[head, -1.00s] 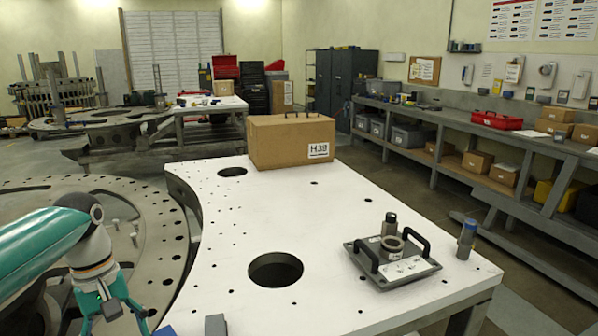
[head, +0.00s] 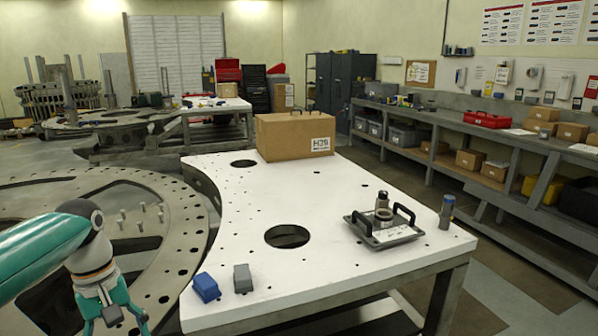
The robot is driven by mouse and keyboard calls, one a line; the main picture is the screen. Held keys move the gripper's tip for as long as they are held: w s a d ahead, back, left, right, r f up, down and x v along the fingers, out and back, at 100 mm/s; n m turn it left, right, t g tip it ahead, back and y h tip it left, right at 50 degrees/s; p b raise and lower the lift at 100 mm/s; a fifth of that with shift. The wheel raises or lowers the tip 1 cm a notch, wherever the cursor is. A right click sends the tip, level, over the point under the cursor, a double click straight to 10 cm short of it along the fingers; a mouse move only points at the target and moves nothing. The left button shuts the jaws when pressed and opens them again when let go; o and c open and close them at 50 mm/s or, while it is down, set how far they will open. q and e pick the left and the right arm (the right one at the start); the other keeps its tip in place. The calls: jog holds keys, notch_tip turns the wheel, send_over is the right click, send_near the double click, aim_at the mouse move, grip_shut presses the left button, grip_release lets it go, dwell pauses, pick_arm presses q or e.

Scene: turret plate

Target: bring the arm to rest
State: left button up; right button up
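My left arm (head: 45,252) comes in from the left in the head view, with a teal link and a grey wrist. My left gripper (head: 115,322) points down at the lower left, over the round metal ring plate and left of the white table. Its teal fingers are spread apart, and I see nothing held between them. The lowest part of the gripper is near the frame's bottom edge. My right arm and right gripper do not show.
The white table (head: 335,215) holds a cardboard box (head: 294,137), a handled plate (head: 383,234), a blue-grey cylinder (head: 446,211), a blue block (head: 206,287) and a grey block (head: 242,278). The perforated ring plate (head: 187,222) lies left. A workbench (head: 470,130) lines the right wall.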

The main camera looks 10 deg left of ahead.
pick_arm(q)
jog(key=w+d+f+m+h, duration=0.1)
jog(key=w+d+f+m, duration=0.1)
jog(key=d+f, duration=0.65)
jog(key=w+d+f+m+h, duration=0.1)
jog(key=w+d+f+m, duration=0.15)
jog(key=f, duration=1.15)
jog(key=s+d+f+m, duration=0.1)
jog(key=s+d+f, duration=0.5)
jog(key=s+f, duration=0.2)
jog(key=s+d+f+m+t, duration=0.1)
jog(key=s+d+f+m, duration=0.1)
jog(key=s+d+f, duration=0.4)
notch_tip(320, 180, down, 3)
jog(key=shift+s+d+f+t+h, duration=0.15)
jog(key=shift+s+d+t+h, duration=0.2)
jog(key=shift+s, duration=0.8)
jog(key=shift+m, duration=0.25)
